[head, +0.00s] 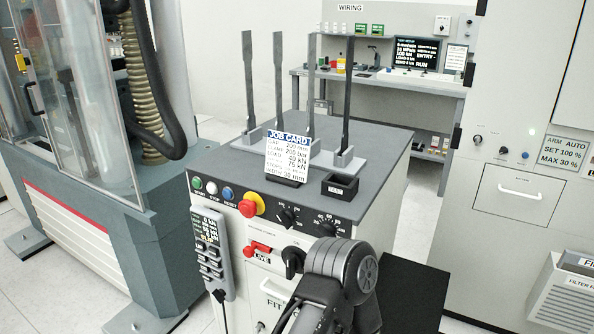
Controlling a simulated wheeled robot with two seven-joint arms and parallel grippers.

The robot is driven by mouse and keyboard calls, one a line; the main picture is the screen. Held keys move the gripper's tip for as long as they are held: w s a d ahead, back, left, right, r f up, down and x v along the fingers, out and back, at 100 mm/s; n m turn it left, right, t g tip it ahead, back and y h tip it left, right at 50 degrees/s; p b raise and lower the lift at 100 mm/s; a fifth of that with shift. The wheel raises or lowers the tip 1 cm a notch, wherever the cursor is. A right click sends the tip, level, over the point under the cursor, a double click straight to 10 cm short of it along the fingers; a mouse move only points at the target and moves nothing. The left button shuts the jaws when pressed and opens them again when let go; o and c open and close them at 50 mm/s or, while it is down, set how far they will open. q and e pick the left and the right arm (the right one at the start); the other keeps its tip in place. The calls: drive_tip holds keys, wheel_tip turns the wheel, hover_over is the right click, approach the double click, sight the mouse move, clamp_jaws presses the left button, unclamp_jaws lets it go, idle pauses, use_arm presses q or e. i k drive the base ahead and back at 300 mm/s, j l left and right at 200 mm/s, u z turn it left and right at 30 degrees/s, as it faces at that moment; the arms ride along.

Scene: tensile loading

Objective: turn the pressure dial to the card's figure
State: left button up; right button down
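The job card (288,158) leans upright on top of the grey cabinet. Its small lines seem to read a gap of 200 mm, a clamp figure of 200 bar, a load of 40 kN, a 75 kN line and a width of 30 mm. Two black dials sit on the cabinet's sloped front: a left dial (288,215) and a right dial (327,227) with figures around it. I cannot read which is the pressure dial, nor their exact settings. A dark arm joint of mine rises below the right dial. Neither gripper shows.
Left of the dials are a red stop knob (249,207) on a yellow base and small coloured buttons (212,188). A red lever (259,248) and a handset (208,253) are lower. Tall grey specimens (279,82) stand on the cabinet top. A testing machine (110,215) stands left.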

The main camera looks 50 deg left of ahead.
sight(286, 217)
drive_tip(key=u, duration=1.85)
